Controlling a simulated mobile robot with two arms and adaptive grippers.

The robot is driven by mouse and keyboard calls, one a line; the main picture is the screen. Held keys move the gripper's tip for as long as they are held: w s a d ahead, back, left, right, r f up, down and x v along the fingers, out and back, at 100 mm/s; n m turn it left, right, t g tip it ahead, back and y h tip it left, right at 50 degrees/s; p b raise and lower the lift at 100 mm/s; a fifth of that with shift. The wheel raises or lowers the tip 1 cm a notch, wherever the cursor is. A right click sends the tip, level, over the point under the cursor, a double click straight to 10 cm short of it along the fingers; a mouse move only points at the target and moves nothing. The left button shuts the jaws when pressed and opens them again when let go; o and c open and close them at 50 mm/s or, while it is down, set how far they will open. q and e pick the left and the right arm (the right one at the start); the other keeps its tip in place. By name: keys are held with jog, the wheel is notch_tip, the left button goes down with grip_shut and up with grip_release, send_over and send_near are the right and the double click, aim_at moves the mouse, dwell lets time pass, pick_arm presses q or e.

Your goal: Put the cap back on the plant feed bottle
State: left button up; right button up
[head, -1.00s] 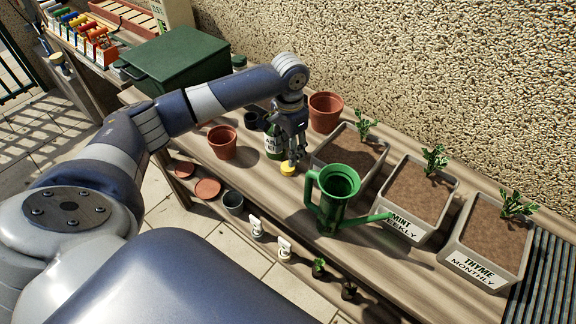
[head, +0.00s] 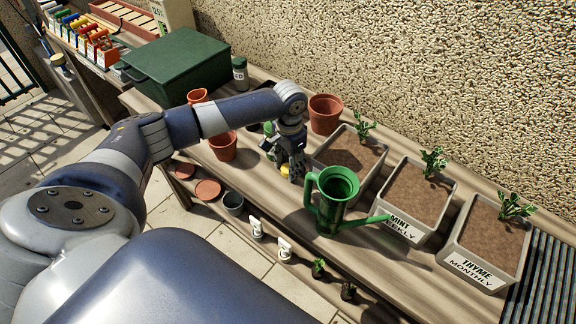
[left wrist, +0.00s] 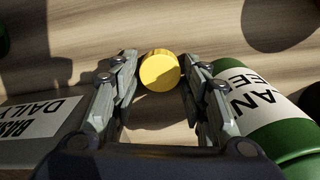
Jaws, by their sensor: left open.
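The yellow cap (head: 286,170) lies on the wooden bench, partly hidden by my left gripper (head: 291,174) in the head view. In the left wrist view the cap (left wrist: 160,72) sits between the spread fingertips of my left gripper (left wrist: 159,65), with a gap on each side. My left gripper is open and holds nothing. The green plant feed bottle (left wrist: 278,130) with a white label is just beside the right finger in the wrist view. In the head view my gripper hides most of it. My right gripper is not in view.
A green watering can (head: 333,205) stands just right of the gripper. The basil planter (left wrist: 35,125) is close to the left finger in the wrist view. Terracotta pots (head: 325,113) stand behind and to the left. Bare bench lies in front of the gripper.

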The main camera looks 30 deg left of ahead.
pick_arm(q)
jog(key=c, duration=0.4)
jog(key=shift+r, duration=0.1)
jog(key=shift+r, duration=0.5)
notch_tip(320, 180, up, 2)
jog(key=shift+r+b, duration=0.25)
jog(key=shift+b, duration=0.4)
jog(key=s+d, duration=0.1)
jog(key=s, duration=0.3)
jog(key=s+d+b, duration=0.1)
jog(key=s+d, duration=0.1)
jog(key=s, duration=0.3)
jog(key=s+d+r+b, duration=0.1)
jog(key=s+d, duration=0.1)
jog(key=s, duration=0.2)
jog(key=shift+s+d+r, duration=0.1)
jog(key=shift+s+d, duration=0.15)
jog(key=shift+s, duration=0.1)
jog(key=shift+s+d+r, duration=0.1)
jog(key=shift+s+d, duration=0.15)
jog(key=shift+s, duration=0.35)
